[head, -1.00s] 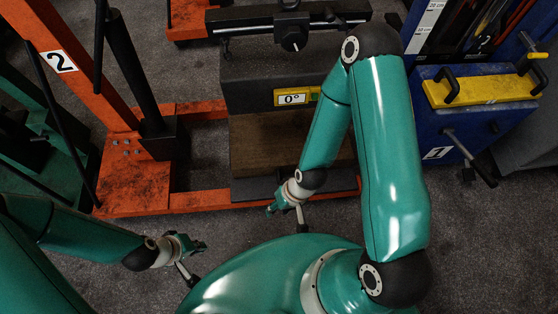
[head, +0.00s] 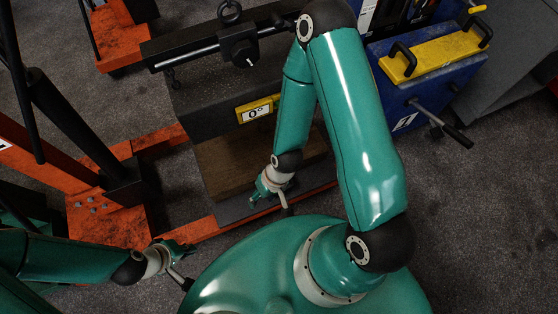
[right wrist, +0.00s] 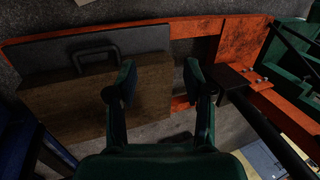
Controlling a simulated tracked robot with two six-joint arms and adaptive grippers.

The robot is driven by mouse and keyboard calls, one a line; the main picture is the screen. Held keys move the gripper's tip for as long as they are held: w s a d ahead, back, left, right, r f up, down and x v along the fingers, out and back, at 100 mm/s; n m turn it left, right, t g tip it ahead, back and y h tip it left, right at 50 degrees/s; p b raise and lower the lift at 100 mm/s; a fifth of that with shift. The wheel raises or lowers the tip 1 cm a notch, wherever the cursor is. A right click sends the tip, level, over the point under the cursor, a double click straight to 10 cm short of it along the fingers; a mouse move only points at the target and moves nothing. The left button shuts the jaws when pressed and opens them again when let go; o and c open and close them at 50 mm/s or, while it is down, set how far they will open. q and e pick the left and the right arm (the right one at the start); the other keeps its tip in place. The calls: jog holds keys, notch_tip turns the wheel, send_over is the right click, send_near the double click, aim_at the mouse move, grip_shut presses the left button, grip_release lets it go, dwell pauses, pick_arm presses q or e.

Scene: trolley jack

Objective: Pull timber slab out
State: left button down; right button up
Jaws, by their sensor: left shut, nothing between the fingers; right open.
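The brown timber slab (head: 225,165) lies low under a dark grey block (head: 200,105), with a dark grey plate (head: 232,212) along its near edge. In the right wrist view the slab (right wrist: 140,105) fills the left middle. A dark bar handle (right wrist: 97,52) stands at its edge beside the plate. My right gripper (head: 275,186) is over the slab's near right part. In the wrist view its open fingers (right wrist: 158,88) are empty, to the right of the handle. My left gripper (head: 185,248) is shut and empty, low at the left, apart from the slab.
An orange jack frame (head: 110,200) with a rail runs left of and in front of the slab. A blue box (head: 425,95) with a yellow handled top (head: 432,55) stands at the right. Grey floor (head: 460,210) is clear at the lower right.

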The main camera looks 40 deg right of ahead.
jog(key=s+d+f+m+g+y+b, duration=0.1)
jog(key=d+f+m+y+b, duration=0.35)
jog(key=f+b, duration=0.85)
jog(key=s+d+f+m+g+y+b, duration=0.1)
jog(key=d+f+m+y+b, duration=0.1)
jog(key=d+f+b, duration=0.95)
jog(key=w+d+f+m+t+y+b, duration=0.2)
jog(key=d+f+m+t+y+b, duration=0.15)
jog(key=d+f+t+b, duration=0.75)
jog(key=shift+m+g+h, duration=0.3)
jog(key=shift+g+h, duration=0.1)
jog(key=shift+g, duration=0.3)
jog(key=b+x, duration=0.1)
jog(key=x, duration=0.4)
jog(key=b+x, duration=0.1)
jog(key=x, duration=0.5)
jog(key=r+b+x, duration=0.1)
jog(key=b+x, duration=0.1)
jog(key=x, duration=0.4)
jog(key=shift+s+a, duration=0.15)
jog(key=shift+c, duration=0.4)
